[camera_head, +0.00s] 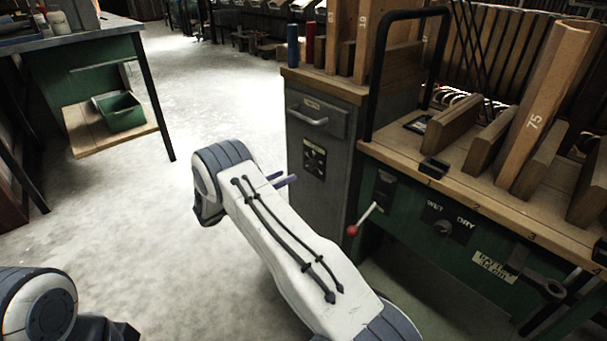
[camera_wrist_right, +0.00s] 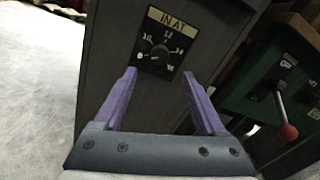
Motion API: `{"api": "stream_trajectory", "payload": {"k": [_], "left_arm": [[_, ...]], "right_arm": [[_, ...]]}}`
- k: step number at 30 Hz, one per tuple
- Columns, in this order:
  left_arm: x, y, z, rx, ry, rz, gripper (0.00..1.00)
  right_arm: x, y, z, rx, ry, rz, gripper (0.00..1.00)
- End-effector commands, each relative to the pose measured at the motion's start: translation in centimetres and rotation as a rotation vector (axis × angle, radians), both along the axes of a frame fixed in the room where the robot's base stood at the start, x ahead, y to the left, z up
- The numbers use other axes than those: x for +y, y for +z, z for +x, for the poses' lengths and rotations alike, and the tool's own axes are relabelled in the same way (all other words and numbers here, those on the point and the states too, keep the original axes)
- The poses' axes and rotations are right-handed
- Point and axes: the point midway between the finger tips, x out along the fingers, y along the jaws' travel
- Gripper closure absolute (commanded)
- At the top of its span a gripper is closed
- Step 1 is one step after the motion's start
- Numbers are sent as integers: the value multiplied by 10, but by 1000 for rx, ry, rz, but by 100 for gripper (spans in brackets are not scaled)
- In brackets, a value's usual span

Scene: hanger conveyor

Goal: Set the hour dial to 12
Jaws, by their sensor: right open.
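The hour dial is a round black knob (camera_wrist_right: 159,52) on a black panel with pale numbers, under an "IN AT" label (camera_wrist_right: 171,21). In the right wrist view its pale mark seems to point to the lower left, away from the 12 at the top; it is too small to be sure. In the head view the dial panel (camera_head: 314,160) is on the front of a grey cabinet (camera_head: 335,195). My right gripper (camera_head: 283,180) is open and empty in front of the cabinet, apart from the dial. Its purple fingers (camera_wrist_right: 159,74) frame the space below the dial.
Pale floor (camera_head: 130,220) lies open to the left.

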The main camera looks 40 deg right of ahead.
Motion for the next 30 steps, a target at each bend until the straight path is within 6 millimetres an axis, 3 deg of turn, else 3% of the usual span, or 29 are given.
{"api": "stream_trajectory", "payload": {"k": [12,18,26,30], "left_arm": [[0,-26,0,0,0,0,50],[0,-30,0,0,0,0,50],[0,-29,0,0,0,0,50],[0,-29,0,0,0,0,50]], "right_arm": [[-74,-2,1,-2,-2,4,27],[-87,0,1,-2,-1,2,27],[-88,0,2,-2,0,3,27],[-88,0,2,-2,0,3,77]]}}
